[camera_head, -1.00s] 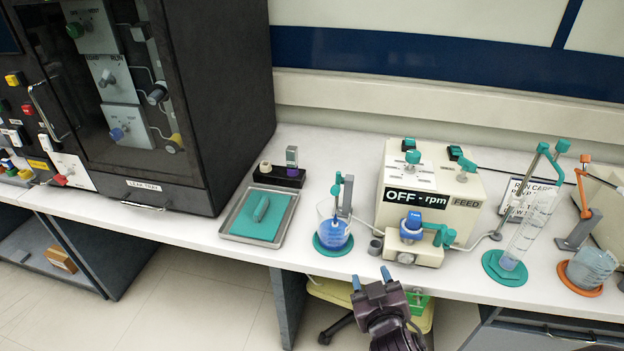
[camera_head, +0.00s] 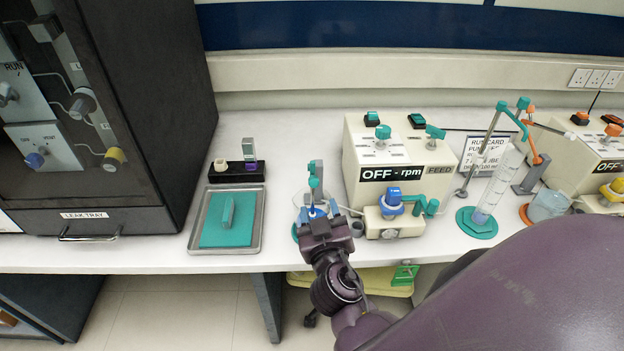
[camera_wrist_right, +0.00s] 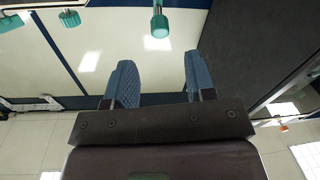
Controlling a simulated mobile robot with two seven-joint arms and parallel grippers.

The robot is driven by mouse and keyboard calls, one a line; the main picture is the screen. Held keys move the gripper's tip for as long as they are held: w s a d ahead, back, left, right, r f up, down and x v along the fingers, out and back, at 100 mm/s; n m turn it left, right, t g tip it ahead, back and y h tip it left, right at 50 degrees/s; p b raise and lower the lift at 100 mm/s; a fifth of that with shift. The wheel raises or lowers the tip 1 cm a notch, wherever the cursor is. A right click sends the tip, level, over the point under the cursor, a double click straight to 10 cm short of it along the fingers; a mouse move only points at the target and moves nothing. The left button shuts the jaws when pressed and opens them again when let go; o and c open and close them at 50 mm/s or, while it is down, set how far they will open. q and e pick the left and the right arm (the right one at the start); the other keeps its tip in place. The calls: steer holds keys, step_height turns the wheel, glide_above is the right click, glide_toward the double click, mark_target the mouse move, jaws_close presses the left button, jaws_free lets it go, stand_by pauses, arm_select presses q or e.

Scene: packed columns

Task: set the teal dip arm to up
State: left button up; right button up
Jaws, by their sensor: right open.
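The teal dip arm (camera_head: 314,182) is at the beaker on the left of the pump, beside its grey post. Its lower part is hidden by my right gripper. My right gripper (camera_head: 319,210) is open and empty, in front of the beaker, its blue fingers pointing to the back. The beaker (camera_head: 298,200) is mostly covered by it. In the right wrist view, the open fingers (camera_wrist_right: 157,80) have nothing between them. A teal cylindrical piece (camera_wrist_right: 160,26) shows beyond them at the top; I cannot tell which part it is. My left gripper is out of view.
The pump box (camera_head: 400,160) with its blue knob (camera_head: 390,197) stands close to the right. A metal tray (camera_head: 256,240) with a teal mat lies to the left. A measuring cylinder (camera_head: 500,185) stands further right. My purple arm covers the lower right.

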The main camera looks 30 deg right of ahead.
mark_target(314, 185)
steer(key=p+x, duration=0.2)
steer(key=x, duration=0.5)
steer(key=shift+w+d+r, duration=0.1)
steer(key=shift+w+d, duration=0.1)
steer(key=shift+w, duration=0.15)
steer(key=shift+w+d, duration=0.3)
steer(key=shift+w, duration=0.25)
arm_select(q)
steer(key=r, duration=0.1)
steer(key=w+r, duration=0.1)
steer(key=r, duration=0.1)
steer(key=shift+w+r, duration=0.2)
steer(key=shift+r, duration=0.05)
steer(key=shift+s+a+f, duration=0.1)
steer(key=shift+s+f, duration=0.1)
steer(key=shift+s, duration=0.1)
arm_select(e)
jaws_close()
